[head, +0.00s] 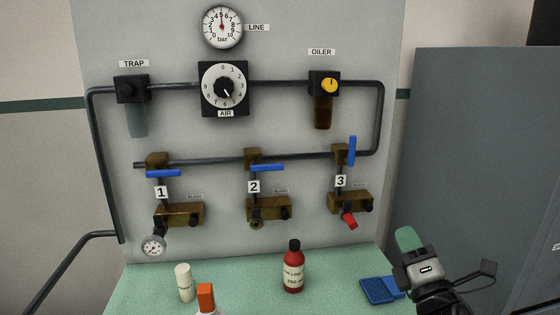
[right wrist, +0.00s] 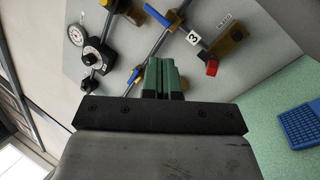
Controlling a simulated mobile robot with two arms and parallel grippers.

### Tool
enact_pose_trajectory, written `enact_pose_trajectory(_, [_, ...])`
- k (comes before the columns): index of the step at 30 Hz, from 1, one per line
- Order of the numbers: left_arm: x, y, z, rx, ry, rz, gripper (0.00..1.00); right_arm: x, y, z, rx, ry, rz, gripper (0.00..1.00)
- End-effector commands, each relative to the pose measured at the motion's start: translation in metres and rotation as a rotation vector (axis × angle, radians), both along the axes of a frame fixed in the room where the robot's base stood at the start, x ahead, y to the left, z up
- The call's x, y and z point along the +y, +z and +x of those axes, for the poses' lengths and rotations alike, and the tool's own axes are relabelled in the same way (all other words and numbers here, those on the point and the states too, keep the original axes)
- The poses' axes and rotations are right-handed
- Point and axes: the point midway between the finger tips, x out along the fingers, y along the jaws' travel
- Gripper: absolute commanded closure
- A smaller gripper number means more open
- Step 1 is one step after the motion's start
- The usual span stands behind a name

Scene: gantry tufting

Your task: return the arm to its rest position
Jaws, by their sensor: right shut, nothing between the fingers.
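My right gripper (head: 408,238) is at the lower right of the head view, with green finger pads above a grey body. My left gripper is not in the head view.
A red bottle (head: 293,271), a cream bottle (head: 184,283) and an orange-capped bottle (head: 205,297) stand on the green bench (head: 245,275). Behind is a panel (head: 300,130) with pipes, valves and gauges. A grey cabinet (head: 480,150) stands right.

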Motion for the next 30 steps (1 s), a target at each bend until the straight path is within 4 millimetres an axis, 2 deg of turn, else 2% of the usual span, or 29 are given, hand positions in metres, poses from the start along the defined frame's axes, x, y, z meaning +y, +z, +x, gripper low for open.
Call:
enact_pose_trajectory(1, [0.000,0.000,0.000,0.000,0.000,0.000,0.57,-0.003,-0.040,-0.013,0.149,-0.012,0.203,1.00])
enact_pose_trajectory(3, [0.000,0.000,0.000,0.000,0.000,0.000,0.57,-0.008,-0.089,-0.033,0.340,-0.051,0.471,1.00])
enact_pose_trajectory(5, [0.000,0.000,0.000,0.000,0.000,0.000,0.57,-0.010,-0.129,-0.055,0.489,-0.102,0.682,1.00])
enact_pose_trajectory(6, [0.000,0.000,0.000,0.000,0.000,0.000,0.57,-0.010,-0.155,-0.072,0.584,-0.145,0.814,1.00])
enact_pose_trajectory(10, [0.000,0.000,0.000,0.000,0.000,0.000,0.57,-0.004,-0.219,-0.131,0.836,-0.303,1.165,1.00])
enact_pose_trajectory(12, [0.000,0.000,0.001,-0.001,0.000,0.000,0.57,0.000,-0.241,-0.159,0.932,-0.387,1.300,1.00])
enact_pose_trajectory(15, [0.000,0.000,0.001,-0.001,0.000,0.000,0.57,0.006,-0.263,-0.195,1.039,-0.499,1.446,1.00])
enact_pose_trajectory(21, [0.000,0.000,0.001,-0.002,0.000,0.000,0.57,0.019,-0.289,-0.257,1.195,-0.711,1.657,1.00])
enact_pose_trajectory(25, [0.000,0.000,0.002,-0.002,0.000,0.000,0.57,0.028,-0.297,-0.294,1.277,-0.849,1.761,1.00])
enact_pose_trajectory(27, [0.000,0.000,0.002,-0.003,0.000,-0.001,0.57,0.031,-0.304,-0.308,1.308,-0.913,1.799,1.00])
enact_pose_trajectory(30, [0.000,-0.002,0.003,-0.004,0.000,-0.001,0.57,0.031,-0.333,-0.298,1.309,-0.915,1.786,1.00])
